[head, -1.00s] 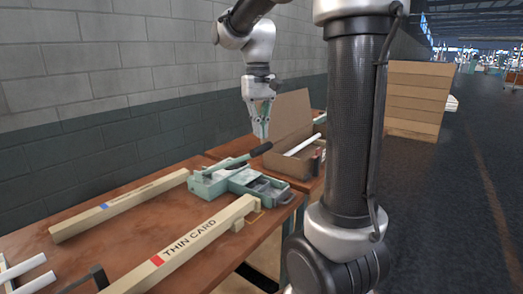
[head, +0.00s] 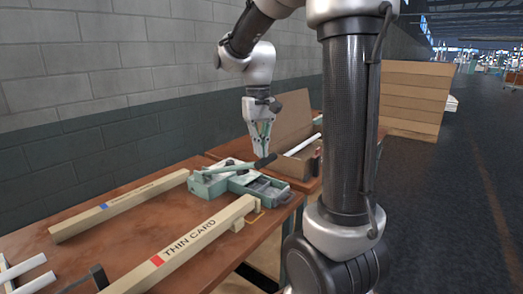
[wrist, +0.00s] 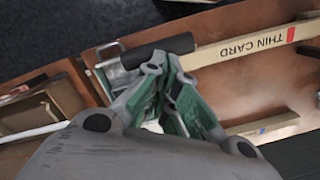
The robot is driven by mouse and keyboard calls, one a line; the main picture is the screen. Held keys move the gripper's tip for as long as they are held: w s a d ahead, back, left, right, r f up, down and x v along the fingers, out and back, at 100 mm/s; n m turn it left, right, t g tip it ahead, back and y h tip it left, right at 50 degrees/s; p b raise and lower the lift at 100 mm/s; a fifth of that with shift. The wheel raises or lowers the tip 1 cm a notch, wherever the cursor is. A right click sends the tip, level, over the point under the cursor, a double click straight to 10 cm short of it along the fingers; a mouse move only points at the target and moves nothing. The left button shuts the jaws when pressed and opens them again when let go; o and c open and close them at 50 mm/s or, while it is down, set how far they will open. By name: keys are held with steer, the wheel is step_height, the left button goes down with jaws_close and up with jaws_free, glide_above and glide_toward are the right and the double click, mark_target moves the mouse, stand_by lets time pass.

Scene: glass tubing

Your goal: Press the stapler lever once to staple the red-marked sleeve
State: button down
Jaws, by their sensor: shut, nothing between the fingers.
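The teal stapler (head: 210,187) stands on the brown table, its long lever (head: 236,168) lying low and nearly level. The lever's dark grip (head: 265,161) sticks out to the right; it also shows in the wrist view (wrist: 160,50). My gripper (head: 262,154) is shut and empty, pointing down with its fingertips at the top of the dark grip, seemingly touching it. The wrist view also has the fingers (wrist: 172,72) close beside the grip. The red-marked sleeve (head: 195,240), a long cream bar lettered THIN CARD, runs from the front left to just before the stapler.
A blue-marked cream bar (head: 120,207) lies along the wall side. An open cardboard box (head: 306,162) with white tubes stands behind the stapler on the right. White tubes (head: 28,270) lie at the front left. A grey block wall is close behind the table.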

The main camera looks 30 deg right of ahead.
steer(key=shift+f, duration=0.8)
steer(key=shift+w, duration=0.1)
steer(key=w, duration=0.2)
steer(key=r, duration=0.1)
steer(key=shift+w+d, duration=0.35)
steer(key=shift+w, duration=0.05)
steer(key=shift+r, duration=0.1)
step_height(320, 180, up, 12)
steer(key=w, duration=0.1)
steer(key=shift+d, duration=0.15)
steer(key=shift+w, duration=0.15)
